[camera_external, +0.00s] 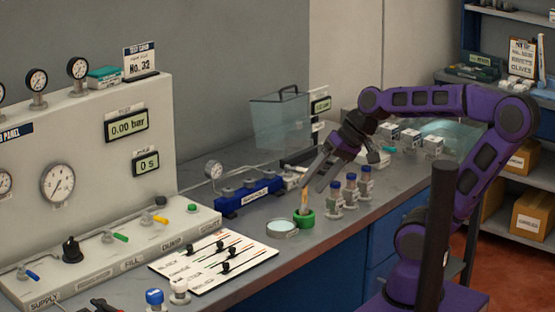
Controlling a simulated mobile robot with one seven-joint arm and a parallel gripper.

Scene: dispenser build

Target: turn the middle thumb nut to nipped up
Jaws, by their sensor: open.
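My gripper (314,186) is open, its fingers pointing down and to the left above the bench. A small upright tan piece in a green ring (304,217) stands just below the fingertips; I cannot tell whether they touch it. A blue block (250,196) with a row of grey round tops lies to the left of my gripper, apart from it. These tops may be the thumb nuts, but they are too small for me to tell how far they are turned. I cannot identify the middle thumb nut with certainty.
Blue-capped bottles (350,191) stand just right of the green ring. A round clear dish (282,228) lies to its left. A white card with black sliders (214,257) lies nearer the front. A gauge panel (80,150) rises at left, and a clear box (278,125) stands behind.

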